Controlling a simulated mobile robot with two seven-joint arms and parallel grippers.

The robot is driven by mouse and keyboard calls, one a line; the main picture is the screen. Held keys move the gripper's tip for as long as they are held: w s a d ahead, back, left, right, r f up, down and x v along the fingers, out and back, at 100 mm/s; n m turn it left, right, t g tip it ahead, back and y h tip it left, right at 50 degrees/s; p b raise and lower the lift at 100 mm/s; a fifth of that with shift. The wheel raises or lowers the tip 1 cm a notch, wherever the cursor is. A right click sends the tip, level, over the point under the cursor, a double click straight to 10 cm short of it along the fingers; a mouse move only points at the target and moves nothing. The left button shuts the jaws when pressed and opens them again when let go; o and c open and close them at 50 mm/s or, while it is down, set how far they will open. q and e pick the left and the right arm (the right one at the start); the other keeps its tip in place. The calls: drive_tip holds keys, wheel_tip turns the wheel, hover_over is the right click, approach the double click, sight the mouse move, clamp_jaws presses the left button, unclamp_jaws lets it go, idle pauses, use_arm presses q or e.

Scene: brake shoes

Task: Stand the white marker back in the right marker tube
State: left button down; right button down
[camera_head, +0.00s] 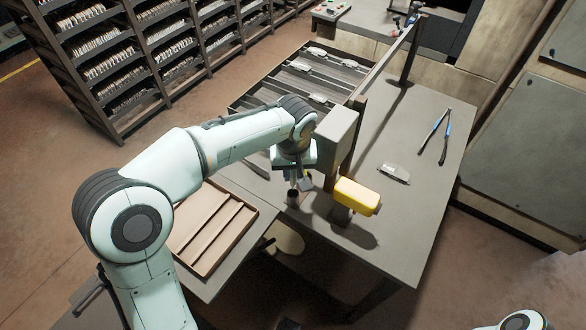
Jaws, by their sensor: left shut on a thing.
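My left gripper (298,181) points down over the near part of the table, beside a grey post. It is shut on the white marker, which is mostly hidden by the gripper; only a thin pale sliver shows between the fingers. A small dark marker tube (293,199) stands right below the gripper. I cannot tell whether the marker's lower end is inside the tube or just above it. A second tube cannot be made out. My right gripper is out of view; only a bit of my right arm shows at the bottom right corner.
A yellow box-shaped thing (357,196) stands just right of the gripper. A grey box on a post (337,135) rises close behind. A beige slotted tray (212,232) lies to the left. A pale brake part (394,173) and blue-handled pliers (435,133) lie on the table (410,225).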

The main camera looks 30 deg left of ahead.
sight(293, 181)
use_arm(q)
drive_tip(key=shift+f+b, duration=0.9)
drive_tip(key=shift+f, duration=0.65)
drive_tip(key=shift+f+b, duration=0.45)
drive_tip(key=shift+f, duration=0.2)
drive_tip(key=c, duration=1)
unclamp_jaws()
drive_tip(key=shift+o, duration=0.2)
wheel_tip(293, 181, up, 13)
drive_tip(key=s+d+p, duration=0.1)
drive_tip(key=p, duration=0.1)
drive_tip(key=shift+s+r, duration=0.15)
drive_tip(key=shift+s, duration=0.15)
